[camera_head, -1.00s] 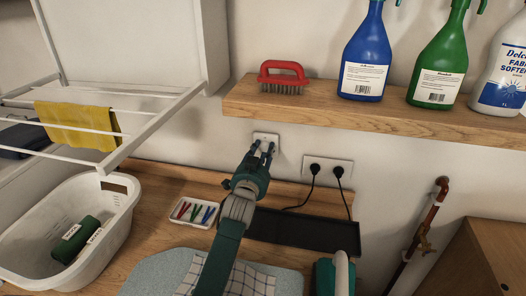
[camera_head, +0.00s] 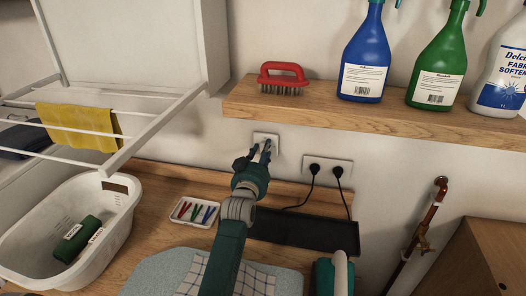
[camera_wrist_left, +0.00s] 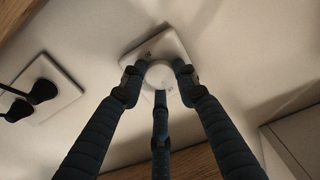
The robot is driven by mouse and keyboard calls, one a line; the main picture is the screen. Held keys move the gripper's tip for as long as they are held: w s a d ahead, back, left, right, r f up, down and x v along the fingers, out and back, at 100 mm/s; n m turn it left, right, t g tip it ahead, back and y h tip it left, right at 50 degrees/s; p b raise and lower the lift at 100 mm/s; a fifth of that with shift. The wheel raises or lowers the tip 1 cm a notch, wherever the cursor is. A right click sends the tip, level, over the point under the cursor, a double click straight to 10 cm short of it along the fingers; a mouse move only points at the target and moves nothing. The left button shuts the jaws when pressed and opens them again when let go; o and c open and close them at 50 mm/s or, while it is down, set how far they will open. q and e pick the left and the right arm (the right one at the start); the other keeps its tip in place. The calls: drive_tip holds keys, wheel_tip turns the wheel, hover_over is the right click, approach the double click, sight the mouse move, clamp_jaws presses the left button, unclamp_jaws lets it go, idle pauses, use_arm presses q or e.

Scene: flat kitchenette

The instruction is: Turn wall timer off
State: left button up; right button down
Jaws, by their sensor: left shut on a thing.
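The wall timer (camera_head: 268,136) is a white square plate on the wall below the wooden shelf. In the left wrist view its round white knob (camera_wrist_left: 159,74) sits at the centre of the tilted-looking plate (camera_wrist_left: 168,44). My left gripper (camera_head: 259,152) reaches up to the timer. In the left wrist view its dark fingers (camera_wrist_left: 160,80) close around the knob from several sides. The fingers hide part of the plate in the head view. I cannot read any marking on the knob. My right gripper is not in view.
A double socket (camera_head: 327,169) with two black plugs is right of the timer. The shelf (camera_head: 310,112) above holds a red brush (camera_head: 284,76) and bottles. Below are a tray of coloured pegs (camera_head: 194,212), a black tray (camera_head: 305,232) and a white basket (camera_head: 110,225).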

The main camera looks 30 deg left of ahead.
use_arm(q)
drive_tip(key=shift+f, duration=0.3)
drive_tip(key=o, duration=1.2)
drive_tip(key=shift+d, duration=0.1)
drive_tip(key=shift+r, duration=0.15)
drive_tip(key=shift+s, duration=0.1)
drive_tip(key=v, duration=1.2)
